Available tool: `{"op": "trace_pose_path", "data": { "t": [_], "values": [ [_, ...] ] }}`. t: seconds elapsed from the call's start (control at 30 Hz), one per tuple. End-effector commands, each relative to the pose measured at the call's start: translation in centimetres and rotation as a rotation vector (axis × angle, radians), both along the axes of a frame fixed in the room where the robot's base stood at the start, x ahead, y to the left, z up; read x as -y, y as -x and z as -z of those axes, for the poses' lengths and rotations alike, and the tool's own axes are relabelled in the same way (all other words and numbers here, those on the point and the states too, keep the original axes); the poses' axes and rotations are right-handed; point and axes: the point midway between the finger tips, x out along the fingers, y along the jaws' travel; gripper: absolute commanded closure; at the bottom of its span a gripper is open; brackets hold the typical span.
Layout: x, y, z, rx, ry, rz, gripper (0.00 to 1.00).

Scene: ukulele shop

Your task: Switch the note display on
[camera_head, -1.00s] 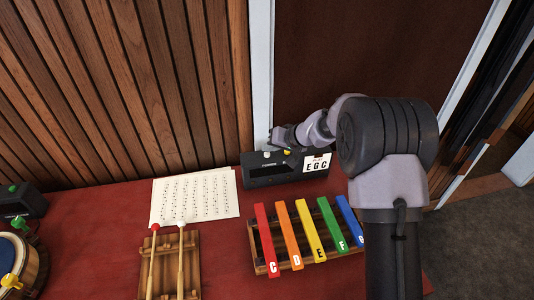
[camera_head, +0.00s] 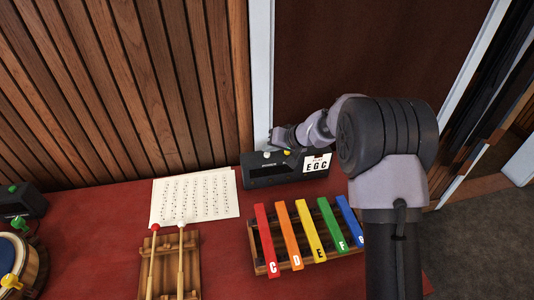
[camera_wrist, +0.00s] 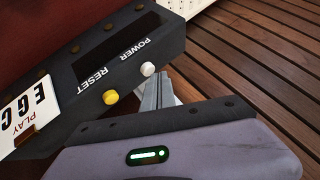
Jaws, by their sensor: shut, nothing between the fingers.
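The note display (camera_head: 262,177) is a black box at the back of the red table, and it also shows in the wrist view (camera_wrist: 68,78). Its top has a white button (camera_wrist: 148,69) by the word POWER and a yellow button (camera_wrist: 110,97) by RESET. Its dark window shows no lit notes. A white card (camera_head: 317,163) on its right end reads PLAY E G C. My gripper (camera_wrist: 158,84) is shut and empty, its tips right beside the white button. I cannot tell whether they touch it. In the head view, my gripper (camera_head: 273,137) is just above and behind the box.
A xylophone with coloured bars (camera_head: 311,236) stands in front of the display. A sheet of music (camera_head: 195,197) lies to the left, with two mallets (camera_head: 152,260) on a wooden rack below it. A slatted wood wall (camera_head: 130,95) rises behind the table.

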Motion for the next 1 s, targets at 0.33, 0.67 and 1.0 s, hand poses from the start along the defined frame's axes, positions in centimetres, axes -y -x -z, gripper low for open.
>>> {"op": "trace_pose_path", "data": {
  "t": [0.33,0.67,1.0],
  "values": [
    [0.0,0.0,0.0,0.000,0.000,0.000,1.00],
    [0.0,0.0,1.1,0.001,0.000,-0.001,1.00],
    [0.0,0.0,0.9,0.000,0.000,0.000,1.00]
  ]
}}
